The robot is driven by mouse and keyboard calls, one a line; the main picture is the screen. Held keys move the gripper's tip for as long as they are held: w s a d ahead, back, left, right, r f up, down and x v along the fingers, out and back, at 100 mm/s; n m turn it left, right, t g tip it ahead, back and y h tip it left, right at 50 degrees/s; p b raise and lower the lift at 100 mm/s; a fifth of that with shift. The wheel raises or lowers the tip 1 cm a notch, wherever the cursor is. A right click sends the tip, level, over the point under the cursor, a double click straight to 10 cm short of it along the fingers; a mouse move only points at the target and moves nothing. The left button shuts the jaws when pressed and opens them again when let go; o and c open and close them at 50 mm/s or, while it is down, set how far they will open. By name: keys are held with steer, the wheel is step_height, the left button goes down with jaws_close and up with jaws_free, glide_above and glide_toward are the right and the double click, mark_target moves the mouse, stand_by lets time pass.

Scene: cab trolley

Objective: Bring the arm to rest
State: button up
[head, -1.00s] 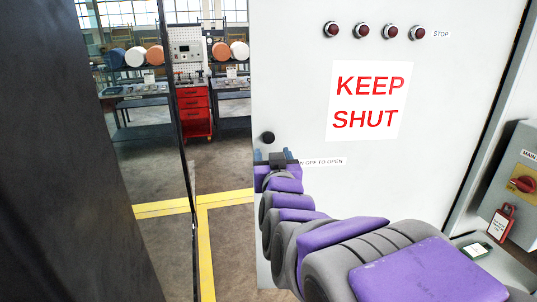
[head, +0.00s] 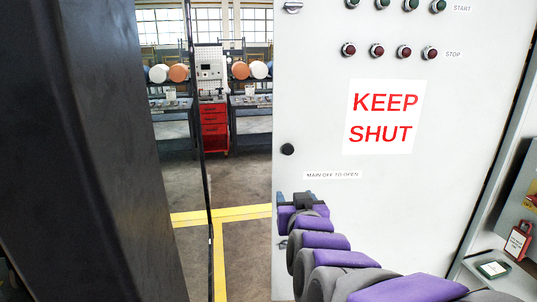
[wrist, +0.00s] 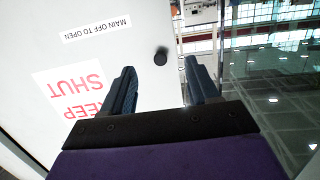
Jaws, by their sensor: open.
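My arm, grey and purple, reaches from the lower right of the head view toward the left edge of a pale cabinet door (head: 340,215). My gripper (head: 293,198) is at its far end, below a round black knob (head: 288,149) and apart from it. In the wrist view my gripper (wrist: 161,78) has its two dark blue fingers spread with nothing between them. The knob (wrist: 161,56) shows beyond the gap between them.
The door carries a "KEEP SHUT" sign (head: 383,117), stop buttons (head: 403,52) and a "MAIN OFF TO OPEN" label (head: 332,175). A dark upright panel (head: 95,150) stands close at left. A red tag (head: 518,240) hangs at right. Beyond are a red drawer unit (head: 214,128) and open floor.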

steer(key=s+f+g+y, duration=0.1)
steer(key=s+f+g, duration=0.8)
steer(key=s+f, duration=0.5)
steer(key=s+d+f+g, duration=0.1)
steer(key=s+g, duration=0.2)
steer(key=s, duration=0.4)
steer(key=s+d+f+g, duration=0.2)
steer(key=s+g, duration=0.1)
steer(key=s, duration=0.5)
steer(key=s+d+f+g+h, duration=0.1)
steer(key=s+f+g, duration=0.1)
steer(key=s, duration=0.5)
steer(key=shift+s+d+g, duration=0.2)
steer(key=shift+s+g, duration=0.15)
steer(key=shift+g, duration=0.05)
steer(key=shift+f, duration=0.1)
